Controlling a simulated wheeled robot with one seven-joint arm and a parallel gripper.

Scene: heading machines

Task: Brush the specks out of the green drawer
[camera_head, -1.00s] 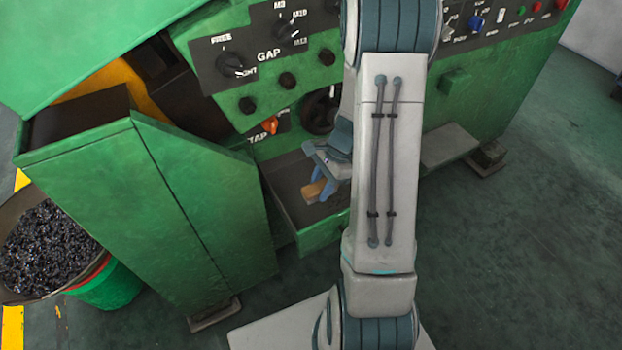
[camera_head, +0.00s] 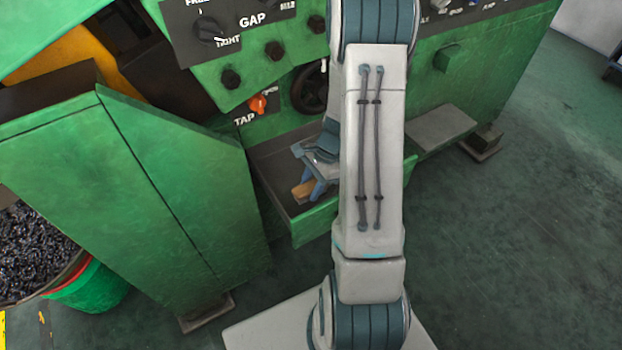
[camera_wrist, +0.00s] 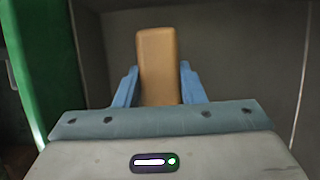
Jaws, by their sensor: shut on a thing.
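The green drawer (camera_head: 314,224) stands pulled out below the machine's panel, with a dark grey floor inside. My gripper (camera_head: 308,190) is down in the drawer, shut on a tan wooden block, the brush (camera_head: 301,189). In the wrist view the brush (camera_wrist: 158,65) stands between the two blue fingers, and the drawer's grey floor (camera_wrist: 230,50) spreads around it. Any bristles are hidden. My arm covers the drawer's right part in the head view. I cannot make out any specks on the visible floor.
A green machine body (camera_head: 140,190) stands close left of the drawer. Knobs and an orange-red TAP knob (camera_head: 258,104) sit above it, beside a black handwheel (camera_head: 311,88). The floor at right (camera_head: 510,240) is clear.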

